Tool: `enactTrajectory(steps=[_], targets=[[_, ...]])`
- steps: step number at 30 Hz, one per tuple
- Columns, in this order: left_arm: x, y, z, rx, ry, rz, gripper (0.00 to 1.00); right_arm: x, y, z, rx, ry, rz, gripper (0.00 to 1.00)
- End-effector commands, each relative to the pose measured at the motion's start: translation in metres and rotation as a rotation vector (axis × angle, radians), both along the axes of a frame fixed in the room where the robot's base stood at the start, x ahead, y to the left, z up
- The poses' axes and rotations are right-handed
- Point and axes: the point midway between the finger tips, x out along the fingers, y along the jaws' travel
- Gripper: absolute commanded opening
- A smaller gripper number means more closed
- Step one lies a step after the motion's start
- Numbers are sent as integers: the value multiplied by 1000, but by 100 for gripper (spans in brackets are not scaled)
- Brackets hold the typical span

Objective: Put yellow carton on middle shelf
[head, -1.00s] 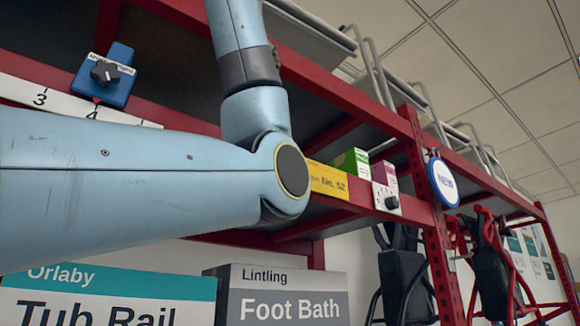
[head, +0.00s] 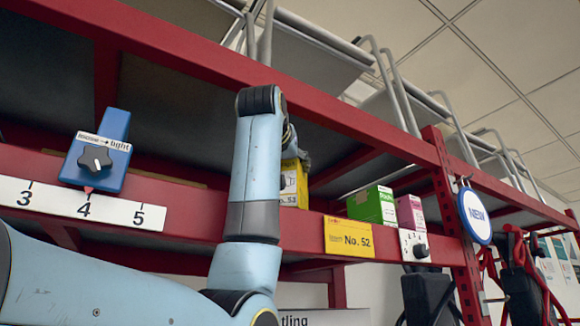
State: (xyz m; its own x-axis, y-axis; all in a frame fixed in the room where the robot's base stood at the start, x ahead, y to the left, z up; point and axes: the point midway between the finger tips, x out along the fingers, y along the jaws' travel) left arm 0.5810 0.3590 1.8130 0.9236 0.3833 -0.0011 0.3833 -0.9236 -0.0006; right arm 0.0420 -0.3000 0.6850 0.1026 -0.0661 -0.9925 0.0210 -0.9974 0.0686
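A yellow carton (head: 295,186) with a pale label shows just right of my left forearm, at the middle shelf (head: 190,217). Its left part is hidden behind the arm. Its lower end meets the top of the red shelf edge in the picture; I cannot tell whether it rests on the shelf. My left arm rises from the lower left in front of the shelf, and its wrist bends away behind the forearm. Only a dark bit of my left gripper (head: 303,158) shows at the carton's top; its fingers are mostly hidden. My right gripper is out of view.
A green carton (head: 372,206) and a pink carton (head: 410,213) stand right of the yellow carton. The shelf edge carries a yellow No. 52 tag (head: 348,238), a numbered strip (head: 85,205) and a blue knob box (head: 98,150). A round NEW sign (head: 475,215) hangs by the red upright.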

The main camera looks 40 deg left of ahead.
Motion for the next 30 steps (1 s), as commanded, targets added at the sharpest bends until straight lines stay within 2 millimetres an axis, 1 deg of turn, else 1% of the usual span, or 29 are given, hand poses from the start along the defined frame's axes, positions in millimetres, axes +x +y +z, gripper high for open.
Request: enactTrajectory(steps=[1, 5, 13, 16, 17, 21, 30], targets=[[0, 0, -5, 2, 1, 1, 0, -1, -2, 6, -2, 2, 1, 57], [-1, 0, -16, 1, -2, 0, 0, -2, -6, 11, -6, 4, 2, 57], [-1, 0, -18, 0, -3, 0, 0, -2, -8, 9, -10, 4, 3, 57], [-1, 0, -22, 0, -2, 0, 0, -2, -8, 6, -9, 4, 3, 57], [-1, 0, -21, -1, -1, 0, 55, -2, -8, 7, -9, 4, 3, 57], [-1, 0, -21, -1, -1, 0, 73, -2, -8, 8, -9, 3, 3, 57], [-1, 0, -19, -1, -1, 0, 74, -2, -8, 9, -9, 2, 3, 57]])
